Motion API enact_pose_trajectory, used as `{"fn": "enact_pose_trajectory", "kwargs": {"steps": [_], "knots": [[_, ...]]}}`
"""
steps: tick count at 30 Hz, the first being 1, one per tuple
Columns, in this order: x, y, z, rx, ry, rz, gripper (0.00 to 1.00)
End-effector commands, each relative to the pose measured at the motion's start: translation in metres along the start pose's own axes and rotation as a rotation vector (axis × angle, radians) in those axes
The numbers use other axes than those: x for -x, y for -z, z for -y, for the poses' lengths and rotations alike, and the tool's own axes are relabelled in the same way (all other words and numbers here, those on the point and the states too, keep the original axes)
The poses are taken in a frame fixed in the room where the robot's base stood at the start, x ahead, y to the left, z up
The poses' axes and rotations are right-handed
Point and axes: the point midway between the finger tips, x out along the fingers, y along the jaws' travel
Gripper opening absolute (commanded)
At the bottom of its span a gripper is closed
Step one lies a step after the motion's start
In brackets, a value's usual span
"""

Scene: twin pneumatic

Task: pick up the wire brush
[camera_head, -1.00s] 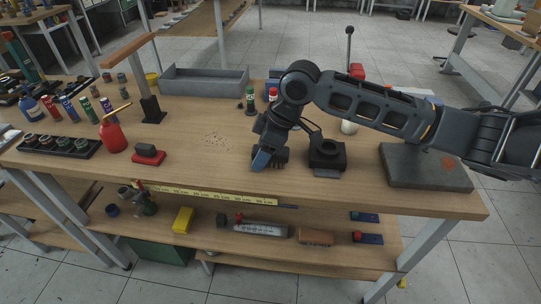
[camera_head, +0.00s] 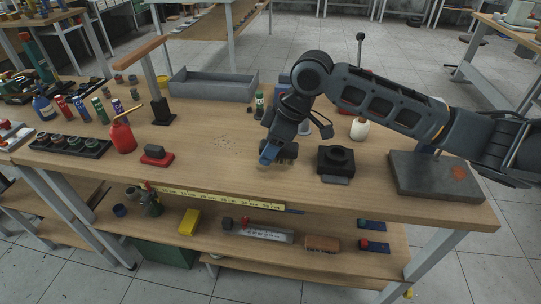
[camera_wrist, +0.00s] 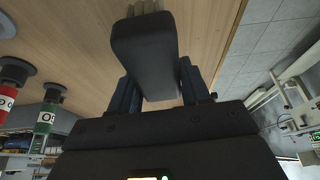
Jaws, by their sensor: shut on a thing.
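The wire brush shows in the wrist view as a dark, rounded block (camera_wrist: 145,48) with pale bristles at its far end. My gripper (camera_wrist: 158,78) is shut on it, with one finger on each side. In the head view my gripper (camera_head: 276,152) hangs low over the middle of the workbench, blue finger in front. The brush (camera_head: 290,152) is a small dark shape there, mostly hidden by the gripper. It appears slightly above the wooden top, with a shadow beneath.
A black block-shaped fixture (camera_head: 336,161) stands close right of my gripper. Further right lies a grey plate (camera_head: 437,177). The bench top to the left (camera_head: 215,165) is mostly clear.

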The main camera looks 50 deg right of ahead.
Motion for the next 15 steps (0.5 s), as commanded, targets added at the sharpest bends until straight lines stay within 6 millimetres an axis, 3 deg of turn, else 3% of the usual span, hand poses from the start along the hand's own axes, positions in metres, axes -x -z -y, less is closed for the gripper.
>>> {"fn": "enact_pose_trajectory", "kwargs": {"steps": [2, 9, 15], "knots": [[0.014, 0.005, -0.006, -0.001, -0.003, 0.000, 0.14], [0.046, 0.009, -0.060, -0.003, -0.003, 0.000, 0.14], [0.068, 0.011, -0.094, -0.002, -0.001, 0.000, 0.14]]}}
